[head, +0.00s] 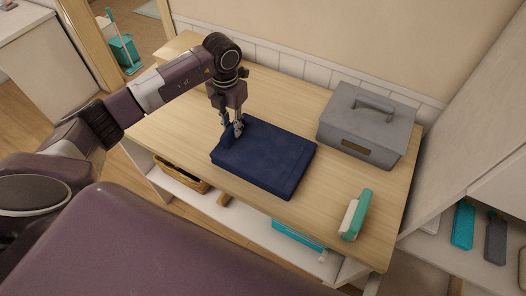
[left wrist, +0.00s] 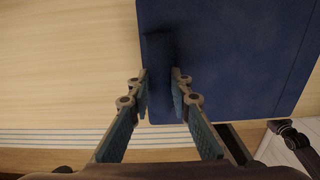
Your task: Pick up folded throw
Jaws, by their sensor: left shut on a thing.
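The folded throw (head: 268,158) is a dark blue, flat, rectangular bundle lying on the wooden tabletop. It also fills the upper right of the left wrist view (left wrist: 235,55). My left gripper (head: 239,129) reaches down from above onto the throw's upper left edge. In the left wrist view its two fingers (left wrist: 160,78) are on either side of a dark bunched fold of the cloth, shut on it. The rest of the throw looks flat on the table. My right gripper is in neither view.
The wooden table (head: 165,120) has free room left of the throw. A grey lidded box (head: 365,128) with a handle stands at the back right. A wicker basket (head: 182,176) is on the shelf below.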

